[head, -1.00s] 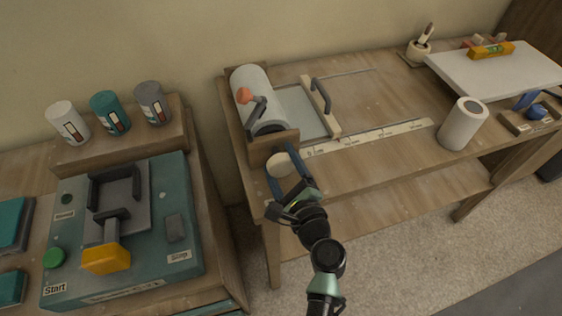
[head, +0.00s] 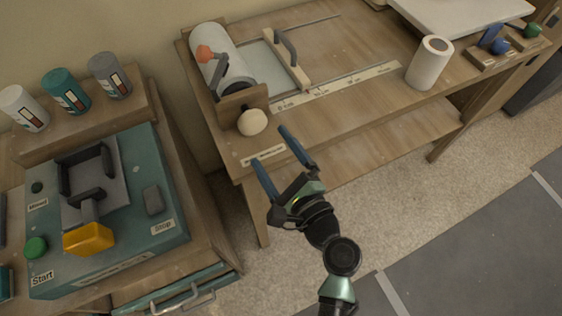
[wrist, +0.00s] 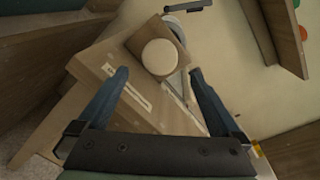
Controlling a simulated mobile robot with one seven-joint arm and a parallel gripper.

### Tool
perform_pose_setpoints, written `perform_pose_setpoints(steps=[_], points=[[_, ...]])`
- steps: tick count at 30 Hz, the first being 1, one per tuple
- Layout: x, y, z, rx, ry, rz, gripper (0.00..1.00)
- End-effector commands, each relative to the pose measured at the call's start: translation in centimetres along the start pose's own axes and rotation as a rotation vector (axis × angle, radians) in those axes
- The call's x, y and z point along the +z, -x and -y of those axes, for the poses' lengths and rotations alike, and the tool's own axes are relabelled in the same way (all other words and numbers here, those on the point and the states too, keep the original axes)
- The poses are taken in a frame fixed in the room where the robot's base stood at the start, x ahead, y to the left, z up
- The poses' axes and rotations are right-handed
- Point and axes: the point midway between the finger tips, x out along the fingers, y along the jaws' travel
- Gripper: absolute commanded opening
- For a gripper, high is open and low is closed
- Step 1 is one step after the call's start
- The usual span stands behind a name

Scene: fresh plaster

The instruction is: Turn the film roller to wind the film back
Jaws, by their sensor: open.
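The film roller (head: 222,62) is a white roll lying between wooden end blocks at the left end of the wooden bench. A pale round knob (head: 252,122) sits at its near end, in front of the wooden end block (head: 243,104). A dark crank with an orange ball (head: 204,53) shows at the roll. My gripper (head: 275,148) is open and empty, in front of the bench edge, near the knob but apart from it. In the wrist view the knob (wrist: 160,57) lies ahead, above and between the two blue fingers (wrist: 160,80).
The grey-white film sheet and wooden bar with a dark handle (head: 287,52) lie right of the roller. A scale strip (head: 335,85) and a white roll (head: 429,62) are further right. A teal machine (head: 110,200) with a yellow-ended lever stands left. Floor space is free at right.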

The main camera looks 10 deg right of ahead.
Motion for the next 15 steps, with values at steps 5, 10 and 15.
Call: perform_pose_setpoints(steps=[5,10,15], points=[[-0.1,2.6,0.0,-0.001,-0.001,-0.002,1.0],[0.0,3.4,0.0,-0.001,0.0,-0.001,1.0],[0.0,3.4,0.0,-0.001,0.0,0.0,1.0]])
